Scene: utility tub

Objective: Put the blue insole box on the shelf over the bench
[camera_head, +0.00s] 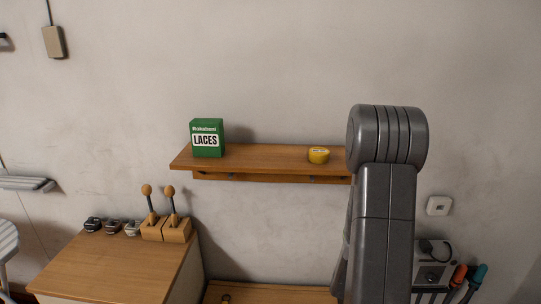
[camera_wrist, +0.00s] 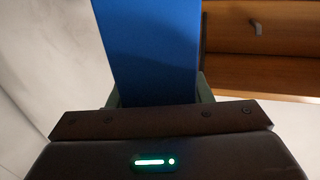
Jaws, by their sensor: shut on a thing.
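The blue insole box (camera_wrist: 150,50) fills the upper middle of the wrist view. My gripper (camera_wrist: 158,92) is shut on it, with a green finger at each side of its near end. No print shows on the face toward the camera. In the head view the wooden shelf (camera_head: 262,160) is fixed to the wall, and my arm covers its right end. My gripper and the blue box are hidden in the head view. The wooden bench (camera_head: 270,293) shows at the bottom edge below the shelf.
A green laces box (camera_head: 207,138) stands on the shelf's left part, and a yellow tin (camera_head: 319,155) sits farther right. Bare shelf lies between them. A cabinet (camera_head: 110,265) with wooden stands (camera_head: 165,229) is at lower left. Wood with a grey fitting (camera_wrist: 256,27) shows at right.

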